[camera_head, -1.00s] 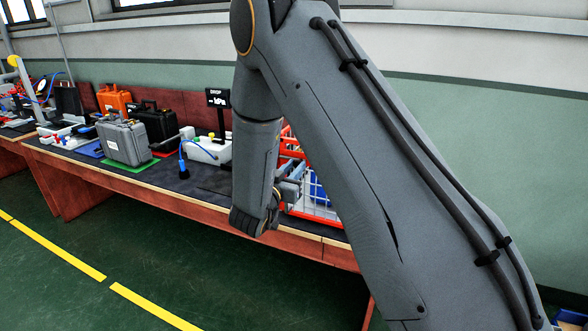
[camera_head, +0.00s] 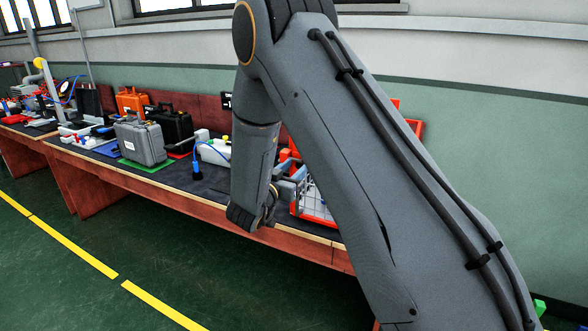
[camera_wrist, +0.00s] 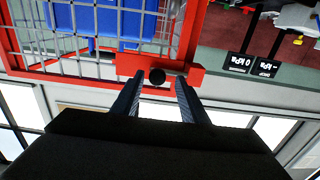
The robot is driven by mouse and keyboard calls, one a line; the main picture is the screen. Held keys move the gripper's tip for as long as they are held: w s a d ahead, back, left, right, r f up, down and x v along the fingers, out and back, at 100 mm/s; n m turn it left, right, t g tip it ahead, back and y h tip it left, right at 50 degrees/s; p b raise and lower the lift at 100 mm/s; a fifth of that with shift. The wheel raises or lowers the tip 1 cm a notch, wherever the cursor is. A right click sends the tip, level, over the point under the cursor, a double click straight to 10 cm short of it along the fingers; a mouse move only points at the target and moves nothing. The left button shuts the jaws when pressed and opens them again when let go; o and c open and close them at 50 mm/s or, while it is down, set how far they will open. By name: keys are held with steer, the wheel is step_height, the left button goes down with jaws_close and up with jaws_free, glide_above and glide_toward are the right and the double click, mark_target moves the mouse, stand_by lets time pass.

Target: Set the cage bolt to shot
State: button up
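The cage (camera_head: 312,208) is a red-framed box with wire mesh on the bench, partly hidden behind my arm in the head view. In the wrist view its red frame (camera_wrist: 188,38) fills the upper left. The bolt shows there as a round black knob (camera_wrist: 157,76) on a red block at the frame's edge. My gripper (camera_wrist: 159,80) is open, with one finger on each side of the knob and gaps visible between. In the head view my gripper (camera_head: 288,185) is at the cage's left side. I cannot tell the bolt's position.
Blue things (camera_wrist: 118,22) lie behind the mesh. On the bench are a grey case (camera_head: 140,143), a black case (camera_head: 172,128) and an orange case (camera_head: 131,101). The floor in front is clear.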

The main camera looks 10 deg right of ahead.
steer(key=b+v, duration=0.1)
steer(key=v, duration=0.7)
steer(key=shift+b, duration=0.4)
steer(key=shift+w, duration=0.1)
steer(key=s+a+f+n+g+y, duration=0.2)
steer(key=s+f+n+g+y, duration=0.4)
steer(key=y, duration=0.5)
steer(key=s+d+n+g, duration=0.1)
steer(key=s+d+g, duration=0.2)
steer(key=s, duration=0.9)
steer(key=s+d+n+g, duration=0.1)
steer(key=s+d+g, duration=0.2)
steer(key=s, duration=0.9)
steer(key=shift+f+g+y, duration=0.4)
steer(key=shift+f+g, duration=0.1)
steer(key=shift+s+d, duration=0.1)
steer(key=shift+s, duration=0.05)
